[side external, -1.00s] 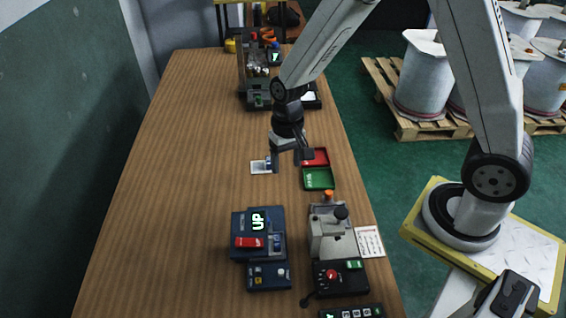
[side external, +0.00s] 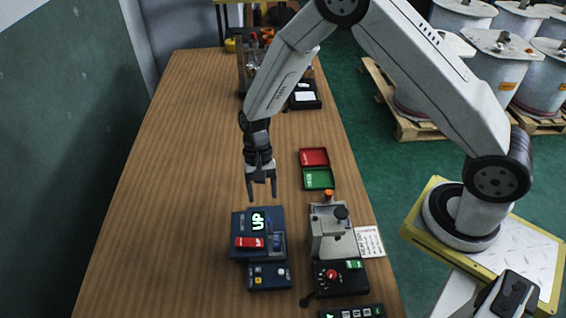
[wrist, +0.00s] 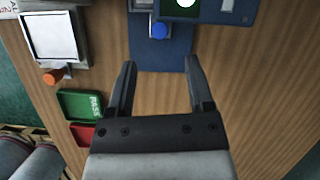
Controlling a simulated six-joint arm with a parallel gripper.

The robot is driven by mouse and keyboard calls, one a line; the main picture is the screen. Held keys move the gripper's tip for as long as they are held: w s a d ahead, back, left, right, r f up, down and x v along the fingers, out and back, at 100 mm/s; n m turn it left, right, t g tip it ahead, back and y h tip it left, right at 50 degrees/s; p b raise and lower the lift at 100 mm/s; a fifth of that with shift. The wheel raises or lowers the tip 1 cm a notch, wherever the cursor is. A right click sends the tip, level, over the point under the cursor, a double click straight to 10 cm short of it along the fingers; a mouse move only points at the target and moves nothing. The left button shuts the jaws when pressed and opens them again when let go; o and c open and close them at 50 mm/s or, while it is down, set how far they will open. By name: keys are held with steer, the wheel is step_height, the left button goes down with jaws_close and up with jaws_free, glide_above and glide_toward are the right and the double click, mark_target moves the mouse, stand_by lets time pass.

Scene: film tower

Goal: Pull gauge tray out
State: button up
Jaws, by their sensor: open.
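The blue gauge unit (side external: 240,240) stands on the table in the side external view, with a lit "UP" display and a red label on top. In the wrist view a flat blue plate (wrist: 160,55) with a round blue knob (wrist: 158,31) shows at the top. I take this for the gauge tray's end, but cannot tell how far out it is. My gripper (side external: 262,198) is open and empty, pointing down just behind the unit. In the wrist view its fingers (wrist: 160,64) lie left and right of the plate's near part, with no visible contact.
A red tray (side external: 314,157) and a green tray (side external: 318,179) marked PASS lie right of my gripper. A grey fixture (side external: 325,235) with an orange knob stands right of the gauge unit. A control box (side external: 270,277) sits in front. The table's left side is clear.

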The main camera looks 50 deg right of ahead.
steer(key=shift+x, duration=3.7)
jaws_close()
